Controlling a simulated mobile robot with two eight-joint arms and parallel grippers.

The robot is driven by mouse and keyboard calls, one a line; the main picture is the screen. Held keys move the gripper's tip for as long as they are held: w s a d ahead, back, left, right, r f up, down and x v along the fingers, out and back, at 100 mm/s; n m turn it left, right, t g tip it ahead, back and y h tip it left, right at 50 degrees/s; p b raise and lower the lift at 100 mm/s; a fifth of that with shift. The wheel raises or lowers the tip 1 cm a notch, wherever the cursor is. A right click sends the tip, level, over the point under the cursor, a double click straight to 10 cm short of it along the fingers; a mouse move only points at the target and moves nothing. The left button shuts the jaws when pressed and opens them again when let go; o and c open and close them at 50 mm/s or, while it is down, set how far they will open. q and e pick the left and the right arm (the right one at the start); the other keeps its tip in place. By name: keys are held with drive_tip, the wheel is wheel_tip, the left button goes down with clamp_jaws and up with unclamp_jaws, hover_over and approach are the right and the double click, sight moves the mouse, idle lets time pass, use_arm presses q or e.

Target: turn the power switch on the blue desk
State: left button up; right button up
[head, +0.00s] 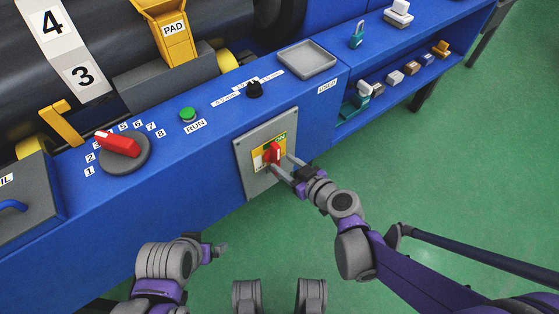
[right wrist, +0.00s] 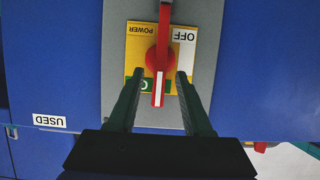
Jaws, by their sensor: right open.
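The power switch has a red handle (head: 273,153) on a yellow plate, set in a grey panel (head: 249,175) on the front of the blue desk (head: 215,150). In the right wrist view, which is upside down, the red handle (right wrist: 163,60) has its white-striped end over the green label, away from the white OFF label (right wrist: 184,50). My right gripper (head: 281,163) is open at the switch. Its fingers (right wrist: 159,78) are on either side of the handle, with gaps visible. My left gripper (head: 218,250) is low, away from the desk; its jaws are unclear.
The desk top holds a red-and-grey dial (head: 122,148), a green RUN button (head: 187,114), a black knob (head: 254,89) and a grey tray (head: 306,60). Shelves with small parts (head: 394,77) are at right. The green floor (head: 440,160) is clear at right.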

sight(279, 160)
drive_tip(key=shift+b+x, duration=0.3)
drive_tip(key=shift+x, duration=1.3)
drive_tip(key=shift+c, duration=0.2)
clamp_jaws()
